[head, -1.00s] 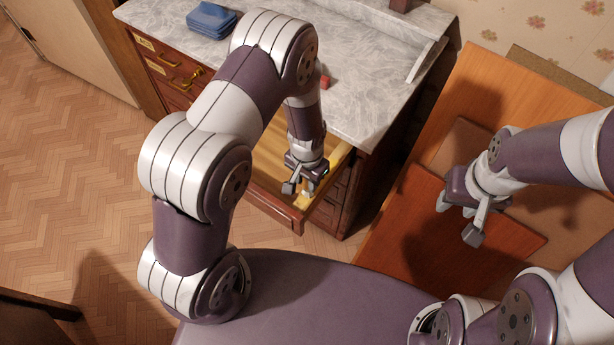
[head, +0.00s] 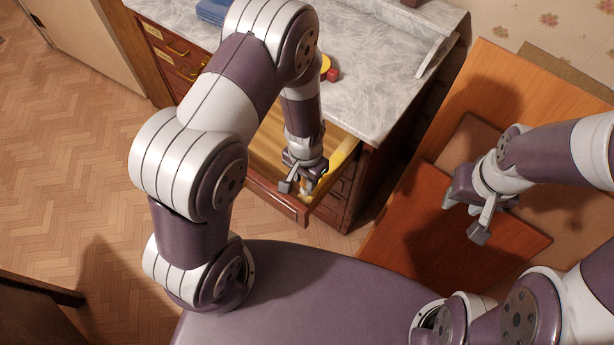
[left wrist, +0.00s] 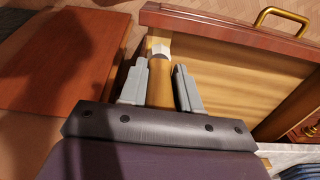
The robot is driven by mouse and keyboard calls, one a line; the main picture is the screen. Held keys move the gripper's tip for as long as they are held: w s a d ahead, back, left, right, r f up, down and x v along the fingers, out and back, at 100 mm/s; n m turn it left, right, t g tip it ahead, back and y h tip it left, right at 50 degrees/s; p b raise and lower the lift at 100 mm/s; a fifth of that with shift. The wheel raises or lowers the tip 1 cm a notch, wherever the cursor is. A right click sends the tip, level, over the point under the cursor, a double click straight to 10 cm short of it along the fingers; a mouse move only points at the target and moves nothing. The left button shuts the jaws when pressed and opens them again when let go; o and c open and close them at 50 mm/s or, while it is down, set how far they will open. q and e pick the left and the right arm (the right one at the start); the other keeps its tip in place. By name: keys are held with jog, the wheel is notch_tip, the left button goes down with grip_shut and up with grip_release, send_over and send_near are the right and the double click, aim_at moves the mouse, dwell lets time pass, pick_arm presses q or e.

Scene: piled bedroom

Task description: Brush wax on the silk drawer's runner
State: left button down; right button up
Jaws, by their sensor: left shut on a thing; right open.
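The open drawer (head: 285,205) stands out of the marble-topped dresser, and its front with a brass handle (left wrist: 283,17) shows in the left wrist view. I cannot read a silk label on it. My left gripper (head: 300,185) is over the drawer's right side. It is shut on a wooden-handled tool (left wrist: 161,85) with a pale tip, which looks like the brush. The tip is by the drawer's side edge (left wrist: 148,45); I cannot tell whether it touches. The runner is not clearly visible. My right gripper (head: 462,218) is open and empty over a reddish-brown panel.
The marble top (head: 375,80) holds a blue folded item (head: 214,11) and a small red thing (head: 333,74) with something yellow beside it. Closed labelled drawers (head: 170,62) are at left. An orange wooden surface (head: 500,85) with the reddish panel (head: 500,245) lies at right. Parquet floor is clear at left.

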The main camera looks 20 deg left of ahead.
dwell(0.4)
pick_arm(q)
notch_tip(320, 180, up, 5)
jog(key=p, duration=0.5)
jog(key=shift+r, duration=0.1)
jog(key=shift+w, duration=0.1)
